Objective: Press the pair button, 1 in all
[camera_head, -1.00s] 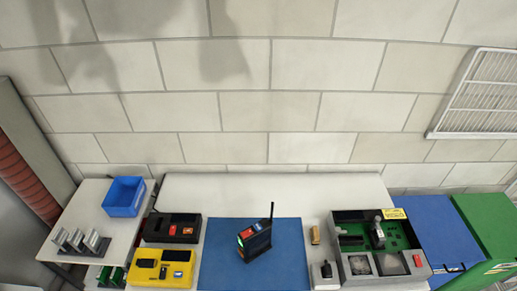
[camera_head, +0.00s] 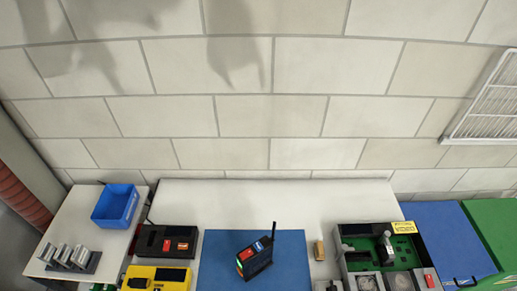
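A small black device (camera_head: 256,262) with an upright antenna stands on the blue mat (camera_head: 220,272). Its top carries a blue button (camera_head: 269,241) and a red button (camera_head: 258,246). Its left side shows green and red patches. The labels are too small to read, so I cannot tell which one is the pair button. Neither of my grippers is in view.
Left of the mat are a black box (camera_head: 152,240) and a yellow box (camera_head: 143,278). A green-floored tray (camera_head: 343,241) stands right of the mat. A blue bin (camera_head: 117,205) and a metal rack (camera_head: 73,267) are on the left table. A tiled wall is behind.

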